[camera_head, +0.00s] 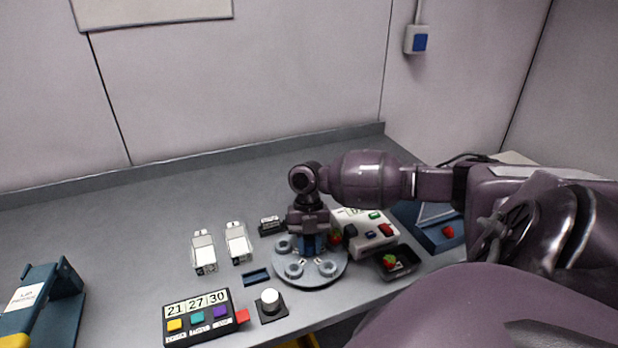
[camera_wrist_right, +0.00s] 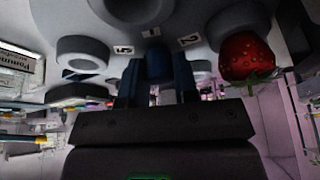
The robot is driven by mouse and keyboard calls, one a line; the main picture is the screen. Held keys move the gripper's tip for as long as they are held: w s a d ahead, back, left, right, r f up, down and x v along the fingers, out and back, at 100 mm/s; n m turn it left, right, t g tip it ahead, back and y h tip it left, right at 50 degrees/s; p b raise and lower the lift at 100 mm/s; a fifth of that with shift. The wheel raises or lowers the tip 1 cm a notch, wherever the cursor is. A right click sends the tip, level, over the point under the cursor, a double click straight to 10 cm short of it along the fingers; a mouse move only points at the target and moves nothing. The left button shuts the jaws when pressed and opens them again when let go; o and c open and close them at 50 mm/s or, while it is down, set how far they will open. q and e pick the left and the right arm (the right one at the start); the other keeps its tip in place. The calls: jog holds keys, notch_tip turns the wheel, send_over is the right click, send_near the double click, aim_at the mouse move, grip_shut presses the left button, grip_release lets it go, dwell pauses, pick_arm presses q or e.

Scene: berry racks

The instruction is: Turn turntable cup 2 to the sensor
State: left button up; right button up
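A grey round turntable (camera_head: 322,281) with several ring-shaped cups stands on the bench in the head view. My right gripper (camera_head: 308,245) points down at its middle. In the wrist view, my right fingers (camera_wrist_right: 156,88) stand on either side of a dark blue centre post (camera_wrist_right: 154,63); I cannot tell whether they touch it. Labels 5, 1 and 2 show around the post. The cup in line with label 2 (camera_wrist_right: 238,24) has a red strawberry (camera_wrist_right: 247,57) at it. That berry shows partly hidden at the turntable's back right (camera_head: 335,239). I cannot tell for certain which device is the sensor.
A small black box (camera_head: 271,225) stands behind the turntable at left. A white box with buttons (camera_head: 364,235) and a black tray (camera_head: 409,262) with a berry stand to the right. A white push button (camera_head: 270,299) and a 21 27 30 panel (camera_head: 199,320) are in front at left.

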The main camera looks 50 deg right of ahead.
jog(key=o, duration=0.5)
jog(key=v, duration=1)
jog(key=shift+r, duration=0.4)
jog(key=shift+r, duration=0.15)
jog(key=shift+r+p, duration=3.65)
jog(key=shift+r, duration=1.7)
